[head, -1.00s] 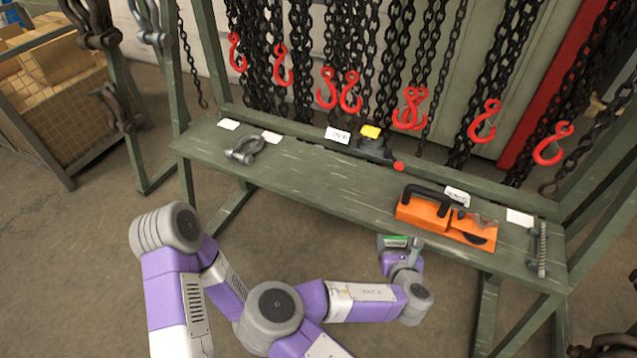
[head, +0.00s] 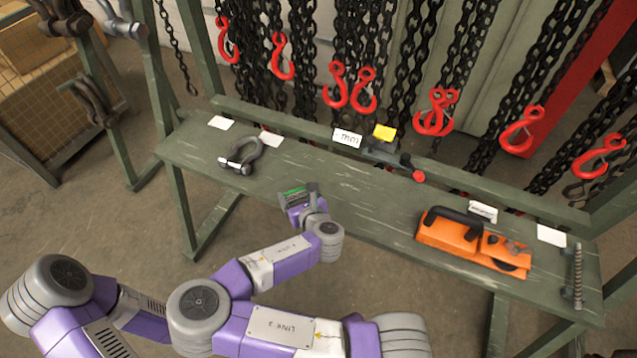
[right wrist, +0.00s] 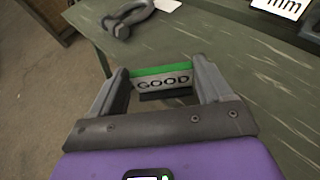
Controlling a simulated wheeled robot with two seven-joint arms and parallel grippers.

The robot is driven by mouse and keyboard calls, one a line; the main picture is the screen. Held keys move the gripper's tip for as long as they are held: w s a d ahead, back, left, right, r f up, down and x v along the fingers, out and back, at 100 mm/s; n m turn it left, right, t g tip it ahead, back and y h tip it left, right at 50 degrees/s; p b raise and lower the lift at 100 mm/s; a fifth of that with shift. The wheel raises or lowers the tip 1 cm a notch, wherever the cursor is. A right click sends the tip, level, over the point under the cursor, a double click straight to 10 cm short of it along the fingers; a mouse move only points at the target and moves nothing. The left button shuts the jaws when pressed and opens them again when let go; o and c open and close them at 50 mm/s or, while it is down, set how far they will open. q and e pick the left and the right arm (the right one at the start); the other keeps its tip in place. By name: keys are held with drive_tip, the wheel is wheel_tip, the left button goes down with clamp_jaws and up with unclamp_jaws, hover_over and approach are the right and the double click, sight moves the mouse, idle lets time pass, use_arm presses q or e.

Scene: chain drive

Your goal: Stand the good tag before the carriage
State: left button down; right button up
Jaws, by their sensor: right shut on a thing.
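My right gripper (head: 297,197) is shut on the good tag (right wrist: 163,82), a small pale plate with a green top band and the word GOOD. The tag sits upright between the two fingers in the right wrist view. In the head view its green band (head: 292,191) shows over the bench's front edge, left of the middle. A dark device with a red knob (head: 385,152), which may be the carriage, stands at the back middle of the bench with a yellow tag (head: 384,132) on or by it. The gripper is in front and to the left of it, apart from it. My left gripper is not in view.
The green bench (head: 330,185) is bare in its middle. A grey shackle (head: 243,157) lies at left, an orange tool (head: 470,243) and a threaded rod (head: 577,275) at right. Chains with red hooks (head: 435,112) hang behind.

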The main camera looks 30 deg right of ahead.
drive_tip(key=d+r+m+g+h+b, duration=0.3)
drive_tip(key=d+r+m+g+h, duration=0.15)
drive_tip(key=d+m+h, duration=0.55)
drive_tip(key=f+b, duration=0.1)
drive_tip(key=f, duration=0.2)
drive_tip(key=d+f+b, duration=0.1)
drive_tip(key=f+b, duration=0.1)
drive_tip(key=f, duration=0.1)
drive_tip(key=f+b, duration=0.2)
drive_tip(key=f, duration=0.1)
drive_tip(key=shift+w+d+f, duration=0.15)
drive_tip(key=shift+w, duration=0.05)
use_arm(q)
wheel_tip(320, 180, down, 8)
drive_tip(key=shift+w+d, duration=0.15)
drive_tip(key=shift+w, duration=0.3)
use_arm(e)
drive_tip(key=shift+f, duration=0.2)
drive_tip(key=shift+f, duration=0.2)
drive_tip(key=o, duration=1)
drive_tip(key=shift+c, duration=0.2)
